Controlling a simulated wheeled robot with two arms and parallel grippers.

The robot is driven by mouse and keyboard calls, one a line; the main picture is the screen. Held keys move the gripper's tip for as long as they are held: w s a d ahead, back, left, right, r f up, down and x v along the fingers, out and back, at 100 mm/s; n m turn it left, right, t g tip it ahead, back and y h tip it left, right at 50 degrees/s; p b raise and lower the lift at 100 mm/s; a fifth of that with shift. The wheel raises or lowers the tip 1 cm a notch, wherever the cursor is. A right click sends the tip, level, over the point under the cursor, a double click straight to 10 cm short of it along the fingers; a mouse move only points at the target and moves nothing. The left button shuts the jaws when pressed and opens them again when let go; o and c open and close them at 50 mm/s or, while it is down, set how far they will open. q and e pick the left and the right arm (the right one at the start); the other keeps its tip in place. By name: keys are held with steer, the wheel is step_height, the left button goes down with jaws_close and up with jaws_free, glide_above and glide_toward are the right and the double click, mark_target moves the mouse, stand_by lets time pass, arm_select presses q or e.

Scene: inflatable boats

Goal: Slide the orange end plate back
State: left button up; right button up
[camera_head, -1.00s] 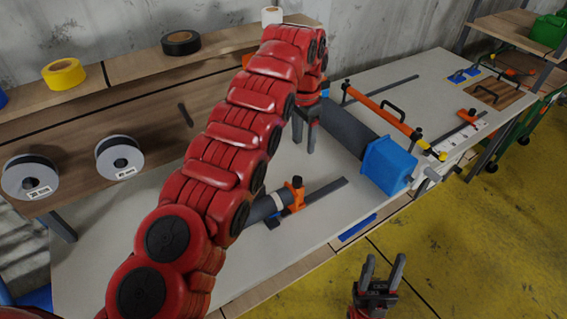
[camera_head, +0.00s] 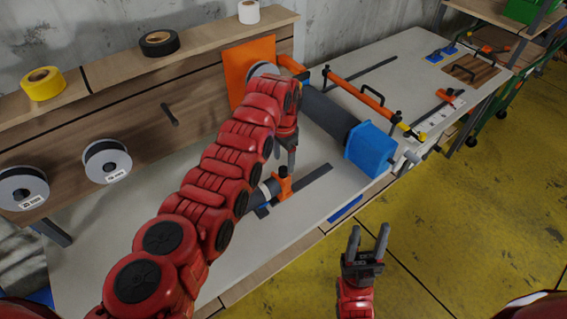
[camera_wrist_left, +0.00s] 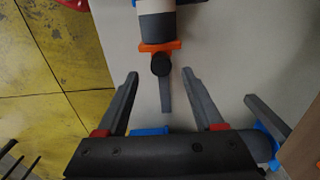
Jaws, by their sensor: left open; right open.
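The orange end plate (camera_head: 248,66) stands upright as a flat panel near the back edge of the workbench, behind my left arm, which hides its lower part. My left gripper (camera_head: 287,152) hangs over the bench in front of the plate and apart from it. In the left wrist view my left gripper (camera_wrist_left: 160,76) is open and empty. A smaller orange clamp (camera_wrist_left: 160,47) with a black knob lies ahead of its fingertips. My right gripper (camera_head: 368,232) is open and empty, over the yellow floor in front of the bench.
A dark grey cylinder (camera_head: 327,112) with a blue end block (camera_head: 369,150) lies on the workbench (camera_head: 395,75). An orange bar (camera_head: 355,92) with black handles runs beside it. Tape rolls stand on the shelf at the back left.

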mark_target(283, 169)
arm_select(q)
steer(key=shift+f, duration=2.3)
jaws_close()
